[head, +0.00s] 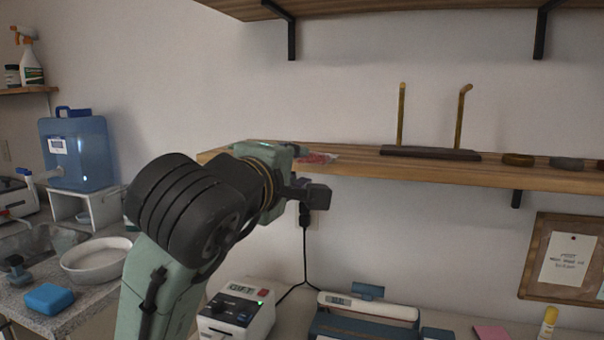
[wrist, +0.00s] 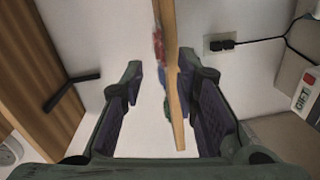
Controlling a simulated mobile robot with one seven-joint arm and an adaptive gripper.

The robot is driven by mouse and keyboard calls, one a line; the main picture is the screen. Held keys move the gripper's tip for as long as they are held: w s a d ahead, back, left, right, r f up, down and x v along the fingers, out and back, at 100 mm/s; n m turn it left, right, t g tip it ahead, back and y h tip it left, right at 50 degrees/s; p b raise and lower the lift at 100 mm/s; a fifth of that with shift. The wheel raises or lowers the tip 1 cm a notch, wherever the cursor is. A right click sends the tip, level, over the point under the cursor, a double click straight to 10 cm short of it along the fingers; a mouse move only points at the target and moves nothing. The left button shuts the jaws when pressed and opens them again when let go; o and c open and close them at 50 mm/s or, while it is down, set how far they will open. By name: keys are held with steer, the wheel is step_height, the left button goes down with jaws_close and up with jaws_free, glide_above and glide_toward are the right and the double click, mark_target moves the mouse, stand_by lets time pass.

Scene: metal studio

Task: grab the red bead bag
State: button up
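The red bead bag (head: 318,158) lies on the middle wooden shelf, just right of my gripper, which hides part of it in the head view. In the wrist view the red bag (wrist: 158,48) shows as a thin strip against the shelf board. My gripper (wrist: 160,76) is open and empty, with its two fingers apart on either side of the board's line. The bag lies ahead of the fingertips, between their lines. I cannot tell the exact gap.
Small blue (wrist: 163,72) and green (wrist: 168,107) items lie along the shelf board (wrist: 180,110) beside the red bag. A dark rack with two upright rods (head: 432,153) stands further right on the shelf. An upper shelf (head: 380,6) hangs above. Devices stand on the counter below.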

mark_target(311, 160)
steer(key=shift+n+t, duration=0.6)
steer(key=shift+n, duration=0.3)
steer(key=shift+f+x, duration=0.15)
steer(key=shift+x, duration=1.85)
steer(key=shift+f+x, duration=0.2)
steer(key=shift+x, duration=1.75)
steer(key=shift+a, duration=0.1)
jaws_close()
step_height(311, 160, up, 3)
steer(key=shift+f+p, duration=0.2)
steer(key=shift+p, duration=0.75)
